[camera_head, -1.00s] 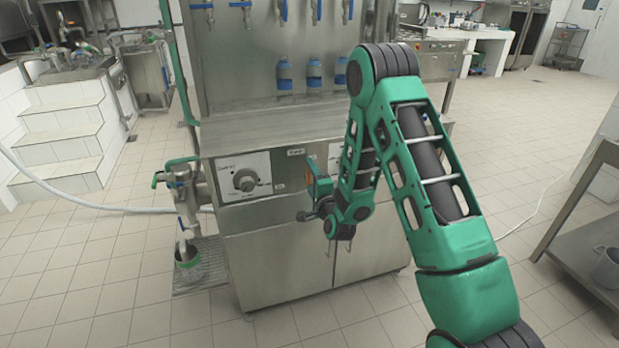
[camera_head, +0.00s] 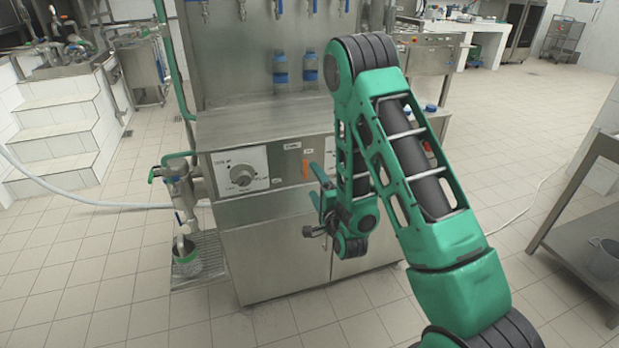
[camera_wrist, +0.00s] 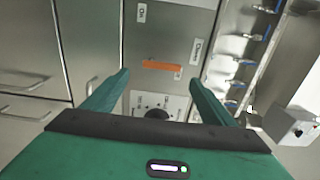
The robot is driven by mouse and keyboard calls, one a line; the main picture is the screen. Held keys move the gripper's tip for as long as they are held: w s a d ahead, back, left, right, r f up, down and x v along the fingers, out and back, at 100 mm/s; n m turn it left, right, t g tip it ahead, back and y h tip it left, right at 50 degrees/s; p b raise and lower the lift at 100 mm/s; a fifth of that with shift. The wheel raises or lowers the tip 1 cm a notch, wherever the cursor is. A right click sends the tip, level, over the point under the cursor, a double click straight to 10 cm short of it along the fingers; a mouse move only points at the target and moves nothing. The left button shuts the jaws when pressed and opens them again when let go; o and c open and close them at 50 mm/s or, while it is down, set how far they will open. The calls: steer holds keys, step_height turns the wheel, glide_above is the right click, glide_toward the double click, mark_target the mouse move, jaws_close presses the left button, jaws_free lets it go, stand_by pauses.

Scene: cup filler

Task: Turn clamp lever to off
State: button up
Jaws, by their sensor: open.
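The clamp lever is a thin orange bar (camera_head: 306,170) on the steel front panel (camera_head: 275,214), standing upright in the head view. In the wrist view the orange lever (camera_wrist: 163,66) lies crosswise, ahead of and between my fingertips, with no visible contact. My gripper (camera_head: 316,186) is open, just right of the lever in the head view; its spread green fingers also show in the wrist view (camera_wrist: 160,79). A "Clamp" label (camera_wrist: 197,50) is near one lever end. An "On" label (camera_wrist: 141,14) lies off toward the other side; a small label (camera_wrist: 178,75) beside the lever is unreadable.
Another black dial (camera_wrist: 158,108) is near my fingers in the wrist view. Bottles (camera_head: 280,70) stand on the machine's back ledge. A steel rack (camera_head: 590,215) is at right; floor in front is clear.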

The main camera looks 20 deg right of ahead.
steer(key=shift+s, duration=1.25)
